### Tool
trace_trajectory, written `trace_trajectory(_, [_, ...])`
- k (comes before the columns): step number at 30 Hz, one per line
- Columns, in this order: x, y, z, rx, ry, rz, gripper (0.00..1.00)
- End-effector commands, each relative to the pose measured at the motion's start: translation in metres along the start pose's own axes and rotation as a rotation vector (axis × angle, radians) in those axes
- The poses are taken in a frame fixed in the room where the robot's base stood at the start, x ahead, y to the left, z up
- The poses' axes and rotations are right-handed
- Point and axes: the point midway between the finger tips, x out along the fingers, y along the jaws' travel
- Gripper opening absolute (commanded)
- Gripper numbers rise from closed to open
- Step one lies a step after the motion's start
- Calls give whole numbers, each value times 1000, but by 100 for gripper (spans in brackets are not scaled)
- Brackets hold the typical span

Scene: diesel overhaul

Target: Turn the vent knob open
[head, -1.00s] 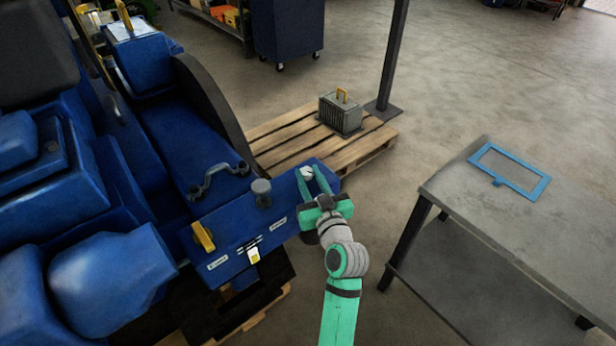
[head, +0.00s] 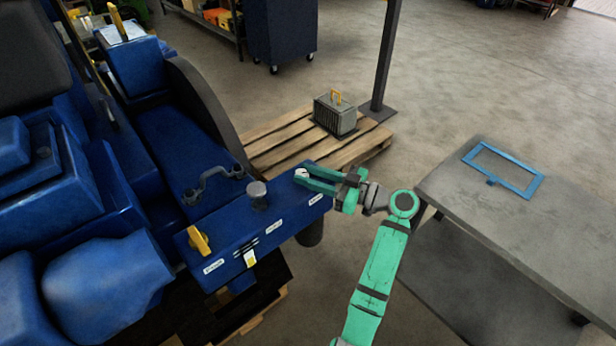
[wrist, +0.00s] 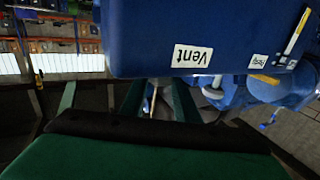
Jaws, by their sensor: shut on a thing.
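The vent knob (head: 301,173) is a small pale knob at the right end of the blue panel (head: 232,237). My gripper (head: 303,178) reaches in from the right, its green fingers pointing left, and is shut on the knob. The fingers hide most of the knob, so its angle is hard to read. In the wrist view the white "Vent" label (wrist: 192,56) shows upside down on the panel, above the fingers. The fingers (wrist: 156,98) run up below the panel edge there.
The panel also carries a yellow handle (head: 199,240), a grey round knob (head: 257,194) and a yellow tag (head: 250,258). A metal bench (head: 540,235) with a blue frame (head: 502,171) stands at right. A pallet (head: 283,146) bearing a grey finned box (head: 335,116) lies behind.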

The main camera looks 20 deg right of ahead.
Motion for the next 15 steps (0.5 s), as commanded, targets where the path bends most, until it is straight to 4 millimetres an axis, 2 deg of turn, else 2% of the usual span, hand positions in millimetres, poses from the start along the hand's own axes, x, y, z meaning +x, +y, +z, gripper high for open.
trace_trajectory(6, [0,6,0,3,-2,-194,6])
trace_trajectory(15, [1,9,1,5,-4,-376,6])
